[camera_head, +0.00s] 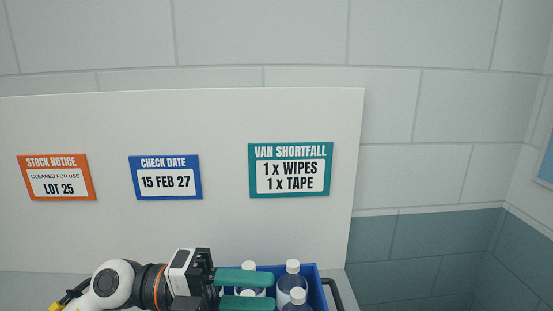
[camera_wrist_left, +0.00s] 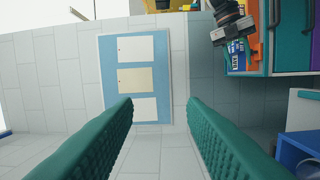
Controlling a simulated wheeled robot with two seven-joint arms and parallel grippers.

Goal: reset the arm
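My left gripper (camera_head: 246,290) comes in from the left at the bottom of the head view, its two green fingers pointing right. In the left wrist view the fingers (camera_wrist_left: 160,130) stand wide apart with nothing between them. The gripper is open and empty. In the head view it is in front of or over the blue crate with bottles; the exact height above them is hard to tell. No right gripper shows in the head view. A dark mechanism (camera_wrist_left: 232,30) shows at the upper right of the left wrist view, and I cannot tell what it is.
A blue crate (camera_head: 318,287) holds several white-capped bottles (camera_head: 292,279). A pale panel (camera_head: 220,225) behind carries an orange stock notice (camera_head: 57,177), a blue check date sign (camera_head: 165,178) and a teal van shortfall sign (camera_head: 290,170). A blue board (camera_wrist_left: 108,70) with papers hangs on the tiled wall.

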